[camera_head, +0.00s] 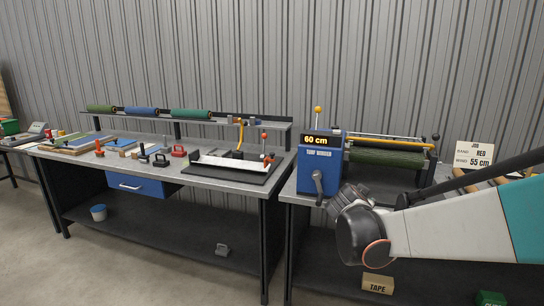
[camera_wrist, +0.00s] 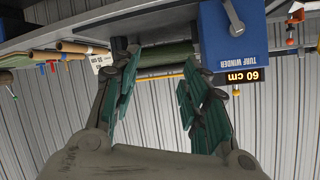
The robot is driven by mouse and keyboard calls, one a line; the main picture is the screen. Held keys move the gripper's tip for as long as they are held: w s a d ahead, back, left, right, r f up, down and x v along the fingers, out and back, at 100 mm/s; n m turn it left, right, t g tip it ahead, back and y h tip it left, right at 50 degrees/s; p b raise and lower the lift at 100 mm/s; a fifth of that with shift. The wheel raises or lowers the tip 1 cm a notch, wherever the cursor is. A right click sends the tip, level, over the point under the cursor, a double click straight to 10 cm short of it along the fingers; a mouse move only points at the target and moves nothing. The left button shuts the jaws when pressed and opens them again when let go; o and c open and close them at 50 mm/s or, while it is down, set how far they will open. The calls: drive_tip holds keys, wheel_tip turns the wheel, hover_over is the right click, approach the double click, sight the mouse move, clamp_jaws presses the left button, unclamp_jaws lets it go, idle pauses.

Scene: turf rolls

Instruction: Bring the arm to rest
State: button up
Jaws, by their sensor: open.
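My arm (camera_head: 450,228) reaches in from the right in the head view, in front of the right-hand bench. The gripper's fingers cannot be made out clearly there. In the wrist view, which is upside down, my gripper (camera_wrist: 160,75) is open, with its two green-padded fingers spread apart and nothing between them. Beyond the fingers is the turf winder with its blue housing (camera_head: 320,163) and a dark green roll (camera_head: 386,159). The roll also shows between the fingers in the wrist view (camera_wrist: 165,53), apart from them.
The winder's display reads 60 cm. A job card (camera_head: 474,155) reading 55 cm stands to its right. The left bench (camera_head: 225,182) holds several tools, with turf rolls (camera_head: 141,112) on a rack above. A box marked TAPE (camera_head: 377,283) sits on the lower shelf.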

drive_tip(key=s+n+g+y, duration=0.2)
drive_tip(key=s+n+g, duration=0.15)
drive_tip(key=s, duration=1.55)
drive_tip(key=s+a+f+n+y, duration=0.2)
drive_tip(key=s+n, duration=0.1)
drive_tip(key=s, duration=0.5)
drive_tip(key=s+a+f+n+g+y, duration=0.1)
drive_tip(key=s+a+f+n+y, duration=0.1)
drive_tip(key=s, duration=0.7)
drive_tip(key=shift+a+f+n, duration=0.45)
drive_tip(key=shift+a+n, duration=0.2)
drive_tip(key=shift+a, duration=0.15)
